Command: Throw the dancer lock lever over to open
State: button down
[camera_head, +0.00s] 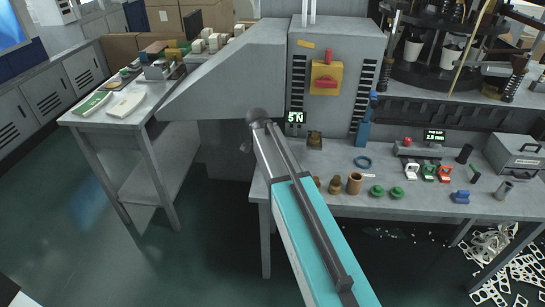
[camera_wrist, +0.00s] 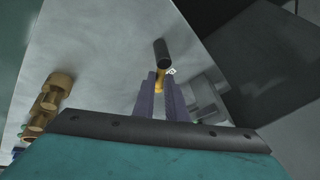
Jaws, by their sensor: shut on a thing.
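In the wrist view, the dancer lock lever shows as a black cylindrical grip (camera_wrist: 162,52) on a short yellow stem (camera_wrist: 160,79). My gripper (camera_wrist: 159,83) has its two grey-purple fingers shut around the yellow stem, and the black grip sticks out beyond the fingertips. Which end of its travel the lever is at cannot be told. In the head view, my own arm covers the lever and the fingers.
Brass parts (camera_wrist: 47,103) stand left of my fingers in the wrist view.

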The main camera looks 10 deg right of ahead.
jog(key=m, duration=0.1)
jog(key=m+g+b, duration=0.1)
jog(key=m+h, duration=0.1)
jog(key=m, duration=0.1)
jog(key=shift+s+a, duration=0.15)
jog(key=shift+s, duration=0.1)
jog(key=shift+s+a+m+g+h+b, duration=0.15)
jog(key=shift+m+g+b, duration=0.15)
jog(key=shift+m, duration=0.4)
jog(key=shift+s+d+m+g+h+b, duration=0.15)
jog(key=shift+m+g, duration=0.3)
jog(key=shift+m, duration=0.25)
jog(key=shift+s+a+m+g+b, duration=0.15)
jog(key=shift+m+g+b, duration=0.15)
jog(key=shift+m, duration=0.4)
jog(key=c, duration=1.8)
grip_release()
jog(key=shift+s, duration=0.1)
jog(key=shift+r, duration=0.1)
jog(key=b+v, duration=0.1)
jog(key=v, duration=1.2)
jog(key=shift+r, duration=0.3)
